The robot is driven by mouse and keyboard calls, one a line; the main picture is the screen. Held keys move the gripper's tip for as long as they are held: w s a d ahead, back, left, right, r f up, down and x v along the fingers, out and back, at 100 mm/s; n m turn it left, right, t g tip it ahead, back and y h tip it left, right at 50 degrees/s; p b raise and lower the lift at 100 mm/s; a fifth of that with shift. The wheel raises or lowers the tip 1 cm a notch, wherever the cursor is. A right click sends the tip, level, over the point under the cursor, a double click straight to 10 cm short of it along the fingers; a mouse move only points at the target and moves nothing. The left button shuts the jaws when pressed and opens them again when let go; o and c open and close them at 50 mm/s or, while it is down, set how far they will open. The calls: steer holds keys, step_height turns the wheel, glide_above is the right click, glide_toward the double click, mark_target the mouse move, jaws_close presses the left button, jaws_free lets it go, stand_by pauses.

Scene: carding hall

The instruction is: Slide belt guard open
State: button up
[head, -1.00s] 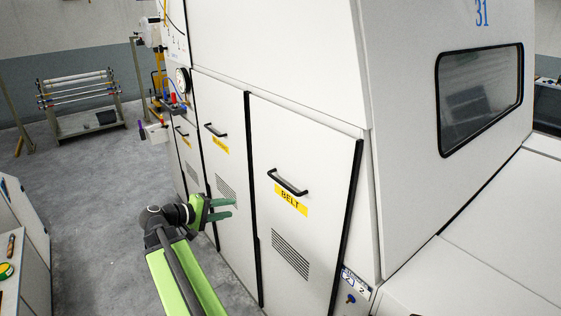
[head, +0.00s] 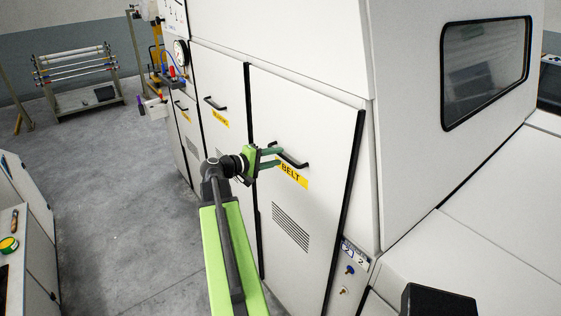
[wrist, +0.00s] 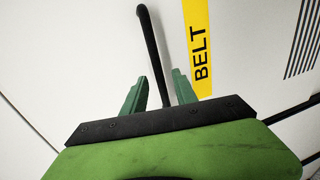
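The belt guard (head: 305,110) is a tall white panel with black edge strips, a yellow BELT label (head: 292,176) and a slotted vent below. It looks closed. Its black bar handle (head: 297,162) sits above the label. My gripper (head: 281,156), with green fingers, is at the handle's left end in the head view. In the wrist view the two fingers of my gripper (wrist: 158,80) are apart, one on each side of the handle bar (wrist: 149,35). A gap shows beside the bar, so the fingers are not shut on it. The bar's near end is hidden behind the gripper's black plate.
A second panel (head: 215,75) with its own handle and yellow label stands to the left. Small knobs (head: 349,270) are on the machine at lower right. A bench (head: 40,215) stands at the left. The grey floor (head: 110,190) between is clear.

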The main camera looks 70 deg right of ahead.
steer(key=shift+x, duration=1.45)
jaws_close()
